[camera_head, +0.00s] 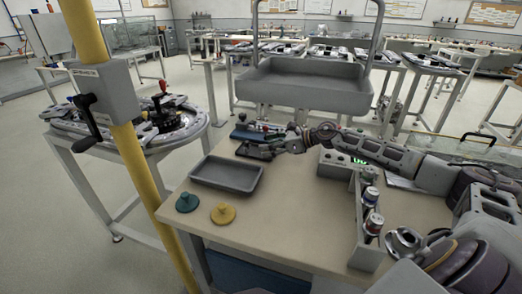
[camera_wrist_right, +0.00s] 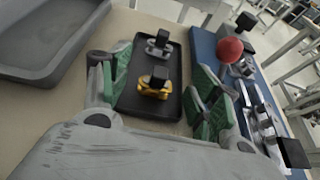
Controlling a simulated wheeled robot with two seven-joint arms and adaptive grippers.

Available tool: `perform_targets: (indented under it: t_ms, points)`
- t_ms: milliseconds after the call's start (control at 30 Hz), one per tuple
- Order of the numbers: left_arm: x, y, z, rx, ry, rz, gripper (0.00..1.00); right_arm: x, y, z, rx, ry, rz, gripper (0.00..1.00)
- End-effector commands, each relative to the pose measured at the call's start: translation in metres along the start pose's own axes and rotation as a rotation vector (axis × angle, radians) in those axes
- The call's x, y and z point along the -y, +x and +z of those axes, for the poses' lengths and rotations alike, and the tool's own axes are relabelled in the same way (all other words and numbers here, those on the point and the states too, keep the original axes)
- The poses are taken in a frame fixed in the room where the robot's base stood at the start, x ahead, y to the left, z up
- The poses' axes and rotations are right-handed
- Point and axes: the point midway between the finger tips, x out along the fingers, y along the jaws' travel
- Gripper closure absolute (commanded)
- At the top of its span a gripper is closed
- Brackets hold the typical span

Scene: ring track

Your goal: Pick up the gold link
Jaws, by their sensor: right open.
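The gold link (camera_wrist_right: 154,88), with a black block on top, lies in a small black tray (camera_wrist_right: 133,103) in the right wrist view. A silver link (camera_wrist_right: 158,46) with a similar black block lies beyond it in the same tray. My right gripper (camera_wrist_right: 163,84) is open, with its green-padded fingers on either side of the tray and the gold link between them. It appears not to touch the link; the exact height cannot be told. In the head view my right gripper (camera_head: 256,149) reaches to the far left of the table and hides the links. My left gripper is not in view.
A grey tray (camera_head: 226,190) lies close by, with teal (camera_head: 187,202) and yellow (camera_head: 223,214) knobbed discs in front. A blue fixture with a red ball (camera_wrist_right: 230,49) stands close beside the right-hand finger. A rack with cans (camera_head: 371,222) stands right. The front middle of the table is clear.

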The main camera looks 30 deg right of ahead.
Motion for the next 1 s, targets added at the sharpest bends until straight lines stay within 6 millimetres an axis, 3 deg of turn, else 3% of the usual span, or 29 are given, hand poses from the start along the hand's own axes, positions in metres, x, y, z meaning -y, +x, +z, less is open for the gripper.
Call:
perform_targets:
  t_ms: [433, 833, 1000]
  points:
    - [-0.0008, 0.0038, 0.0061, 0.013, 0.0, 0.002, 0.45, -0.0002, 0.0, -0.0002, 0.0, 0.0, 0.0, 0.38]
    - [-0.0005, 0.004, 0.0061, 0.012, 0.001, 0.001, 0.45, -0.0002, 0.0001, -0.0002, 0.0, 0.0, 0.0, 0.87]
    - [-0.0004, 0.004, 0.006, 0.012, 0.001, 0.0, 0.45, -0.0001, 0.0, 0.0001, 0.0, 0.0, 0.0, 0.87]
